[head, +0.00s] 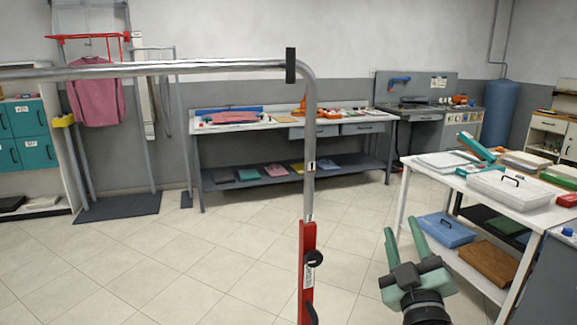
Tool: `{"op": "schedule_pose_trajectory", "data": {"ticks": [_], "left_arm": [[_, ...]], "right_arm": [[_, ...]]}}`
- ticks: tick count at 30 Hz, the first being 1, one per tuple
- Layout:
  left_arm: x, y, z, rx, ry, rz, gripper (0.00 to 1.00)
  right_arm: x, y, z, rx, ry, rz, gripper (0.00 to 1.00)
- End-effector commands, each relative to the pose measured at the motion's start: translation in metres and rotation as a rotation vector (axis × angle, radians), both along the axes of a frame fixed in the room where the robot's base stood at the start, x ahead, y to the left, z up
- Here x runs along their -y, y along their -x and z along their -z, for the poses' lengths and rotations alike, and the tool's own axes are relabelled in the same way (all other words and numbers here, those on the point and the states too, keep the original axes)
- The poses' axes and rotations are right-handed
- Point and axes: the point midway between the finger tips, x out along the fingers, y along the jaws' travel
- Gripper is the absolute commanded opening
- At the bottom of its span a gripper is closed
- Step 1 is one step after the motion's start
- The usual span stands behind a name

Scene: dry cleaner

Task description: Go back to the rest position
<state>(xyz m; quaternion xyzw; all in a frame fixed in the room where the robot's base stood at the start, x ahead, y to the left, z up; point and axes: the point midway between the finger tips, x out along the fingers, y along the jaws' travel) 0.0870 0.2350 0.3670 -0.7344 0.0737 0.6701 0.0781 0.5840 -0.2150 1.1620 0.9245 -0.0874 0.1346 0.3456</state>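My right gripper (402,229) is at the bottom right of the head view, green, with its two fingers apart and nothing between them. It points away from me over the tiled floor, left of the white table. My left gripper is not in view.
A metal garment rail (309,150) with a red bracket (306,270) stands close in front of me. A white table (420,178) with boxes and a clear-lidded container (512,190) is on the right. A workbench (262,122) stands at the back. The tiled floor between is clear.

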Motion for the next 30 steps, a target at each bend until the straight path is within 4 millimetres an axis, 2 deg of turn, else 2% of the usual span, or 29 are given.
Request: {"op": "schedule_pose_trajectory", "data": {"ticks": [1, 4, 6, 8, 9, 12, 15, 18, 26, 27, 30], "left_arm": [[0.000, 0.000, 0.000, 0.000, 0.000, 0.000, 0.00], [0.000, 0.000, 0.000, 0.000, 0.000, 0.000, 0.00], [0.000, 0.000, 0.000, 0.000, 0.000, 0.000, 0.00], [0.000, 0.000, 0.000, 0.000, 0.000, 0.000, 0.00], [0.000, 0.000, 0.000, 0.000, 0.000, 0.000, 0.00], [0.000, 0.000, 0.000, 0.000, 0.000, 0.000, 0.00], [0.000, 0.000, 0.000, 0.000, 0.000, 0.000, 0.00], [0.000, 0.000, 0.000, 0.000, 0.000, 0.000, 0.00], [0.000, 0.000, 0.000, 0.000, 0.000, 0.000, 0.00], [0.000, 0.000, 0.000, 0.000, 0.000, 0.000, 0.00], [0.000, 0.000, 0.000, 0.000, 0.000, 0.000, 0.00]], "right_arm": [[0.008, 0.007, 0.040, -0.113, -0.067, 0.020, 0.36], [0.020, 0.028, 0.113, -0.336, -0.185, 0.060, 0.36], [0.024, 0.050, 0.162, -0.492, -0.259, 0.087, 0.36], [0.025, 0.074, 0.201, -0.625, -0.317, 0.106, 0.36], [0.025, 0.092, 0.226, -0.713, -0.353, 0.120, 0.36], [0.021, 0.139, 0.277, -0.917, -0.426, 0.147, 0.36], [0.015, 0.182, 0.312, -1.080, -0.478, 0.167, 0.36], [0.008, 0.220, 0.335, -1.215, -0.518, 0.178, 0.36], [-0.009, 0.310, 0.370, -1.508, -0.592, 0.197, 0.36], [-0.011, 0.316, 0.377, -1.537, -0.597, 0.200, 0.36], [-0.011, 0.305, 0.407, -1.540, -0.591, 0.203, 0.36]]}}
